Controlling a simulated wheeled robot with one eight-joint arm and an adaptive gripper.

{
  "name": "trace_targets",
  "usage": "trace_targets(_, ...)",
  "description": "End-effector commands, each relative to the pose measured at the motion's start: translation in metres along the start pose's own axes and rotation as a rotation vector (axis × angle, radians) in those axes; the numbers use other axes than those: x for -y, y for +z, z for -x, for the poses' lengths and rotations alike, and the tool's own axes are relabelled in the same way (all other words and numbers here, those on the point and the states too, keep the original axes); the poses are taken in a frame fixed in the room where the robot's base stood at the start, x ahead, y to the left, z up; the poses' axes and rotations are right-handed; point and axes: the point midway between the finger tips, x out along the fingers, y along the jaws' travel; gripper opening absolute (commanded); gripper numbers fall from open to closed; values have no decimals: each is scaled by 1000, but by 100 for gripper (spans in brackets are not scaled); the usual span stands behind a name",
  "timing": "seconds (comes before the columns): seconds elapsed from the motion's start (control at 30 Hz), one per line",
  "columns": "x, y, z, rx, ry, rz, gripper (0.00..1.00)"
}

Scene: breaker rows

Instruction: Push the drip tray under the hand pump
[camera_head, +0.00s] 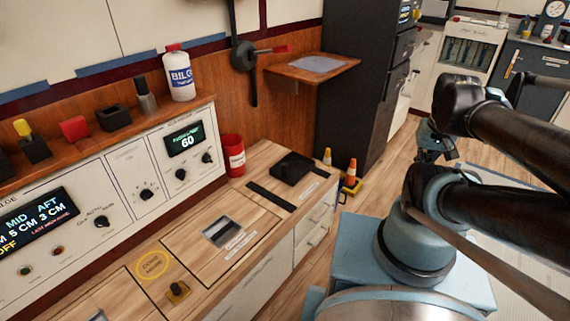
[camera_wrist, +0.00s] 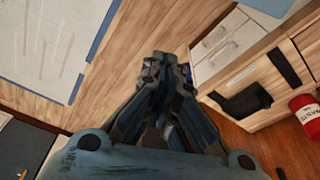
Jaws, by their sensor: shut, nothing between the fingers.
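A flat black square tray, which looks like the drip tray (camera_head: 293,167), lies on the wooden counter (camera_head: 215,265) near its far end. It also shows at the right of the wrist view (camera_wrist: 240,103). A dark wall fitting with a red-tipped lever, apparently the hand pump (camera_head: 244,55), is mounted on the wood panel behind the counter, up and left of the tray. My gripper (camera_head: 432,150) is off to the right, over the floor and well apart from the tray. In the wrist view its fingers (camera_wrist: 166,62) are together and empty.
A red waste can (camera_head: 235,156) stands left of the tray against the panel. A black strip (camera_head: 271,195) lies in front of the tray. A small wooden shelf (camera_head: 340,62) juts out above.

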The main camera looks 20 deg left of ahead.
Motion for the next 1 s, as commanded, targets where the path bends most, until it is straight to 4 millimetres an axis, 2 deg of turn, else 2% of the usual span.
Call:
trace_targets(0.17,8,-22,10,8,-8,49,0)
trace_targets(0.47,37,-80,22,33,-28,189,0)
trace_targets(0.77,80,-139,19,59,-46,332,0)
trace_targets(1.0,125,-181,4,77,-59,446,0)
